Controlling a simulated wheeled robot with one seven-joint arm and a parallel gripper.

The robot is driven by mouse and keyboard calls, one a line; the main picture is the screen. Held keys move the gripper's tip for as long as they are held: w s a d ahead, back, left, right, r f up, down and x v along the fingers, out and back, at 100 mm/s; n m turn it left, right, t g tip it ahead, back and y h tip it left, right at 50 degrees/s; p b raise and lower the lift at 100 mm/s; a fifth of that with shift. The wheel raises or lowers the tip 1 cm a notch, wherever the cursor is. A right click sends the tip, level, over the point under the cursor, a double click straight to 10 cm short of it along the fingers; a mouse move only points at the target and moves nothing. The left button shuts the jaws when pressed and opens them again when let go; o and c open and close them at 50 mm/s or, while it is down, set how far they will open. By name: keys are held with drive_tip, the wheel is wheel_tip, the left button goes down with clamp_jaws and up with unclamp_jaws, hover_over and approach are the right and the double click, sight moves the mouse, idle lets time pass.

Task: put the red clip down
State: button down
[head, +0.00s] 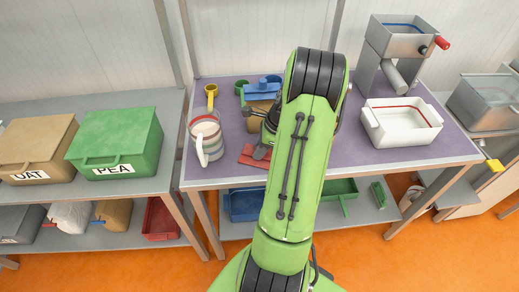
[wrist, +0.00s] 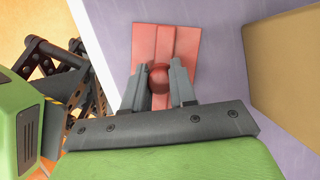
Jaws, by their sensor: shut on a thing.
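The red clip (wrist: 159,78) shows in the wrist view as a dark red rounded piece between the two grey fingertips of my gripper (wrist: 160,88). My gripper is shut on it. The pad also shows in the head view (head: 253,161), left of my green arm. Whether the clip touches the pad, I cannot tell. In the head view my arm and gripper hide the clip.
In the wrist view a tan box (wrist: 285,65) stands close on the right.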

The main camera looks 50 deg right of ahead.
drive_tip(key=c, duration=0.9)
unclamp_jaws()
drive_tip(key=shift+f, duration=0.1)
drive_tip(key=p+v, duration=0.4)
drive_tip(key=v, duration=0.8)
drive_tip(key=w+a+r+n+h, duration=0.1)
drive_tip(key=w+a+r+n, duration=0.1)
drive_tip(key=a+r+n, duration=0.4)
drive_tip(key=w+a+r+n, duration=0.1)
drive_tip(key=w+a+n, duration=0.15)
drive_tip(key=a, duration=0.45)
drive_tip(key=w+a+r+n+h, duration=0.1)
drive_tip(key=a+r+n, duration=0.35)
drive_tip(key=a, duration=0.25)
drive_tip(key=s+a+n, duration=0.3)
drive_tip(key=a+n, duration=0.1)
drive_tip(key=n, duration=0.1)
drive_tip(key=s+a+r+n+t, duration=0.1)
drive_tip(key=s+a+n, duration=0.3)
drive_tip(key=n, duration=0.1)
drive_tip(key=s+a+n+t, duration=0.1)
drive_tip(key=s+a+n, duration=0.2)
drive_tip(key=a+n, duration=0.2)
drive_tip(key=shift+s+a+r+n, duration=0.15)
drive_tip(key=shift+s+r+n, duration=0.1)
drive_tip(key=shift+r+n, duration=0.25)
